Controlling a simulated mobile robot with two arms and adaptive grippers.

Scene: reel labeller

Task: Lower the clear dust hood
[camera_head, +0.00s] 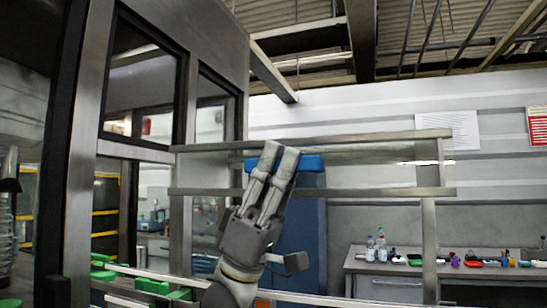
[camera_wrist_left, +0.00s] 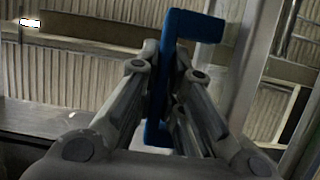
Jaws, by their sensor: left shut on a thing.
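The clear dust hood (camera_head: 370,138) is raised, a see-through panel between metal rails that spans the middle of the head view. Its blue handle (camera_head: 313,163) sticks out to the right of my left gripper's fingertips. My left gripper (camera_head: 279,152) reaches up from below and is shut on the blue handle. In the left wrist view the blue handle (camera_wrist_left: 198,25) runs between the two fingers (camera_wrist_left: 165,75), its upper end bending right. The fingers hide part of the handle. My right gripper is in neither view.
A tall metal-framed cabinet (camera_head: 85,150) stands close on the left. Green parts (camera_head: 150,286) and metal rails lie low at left. A back bench (camera_head: 390,268) at right carries bottles (camera_head: 381,247) and small coloured items. A blue cabinet (camera_head: 305,240) stands behind my arm.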

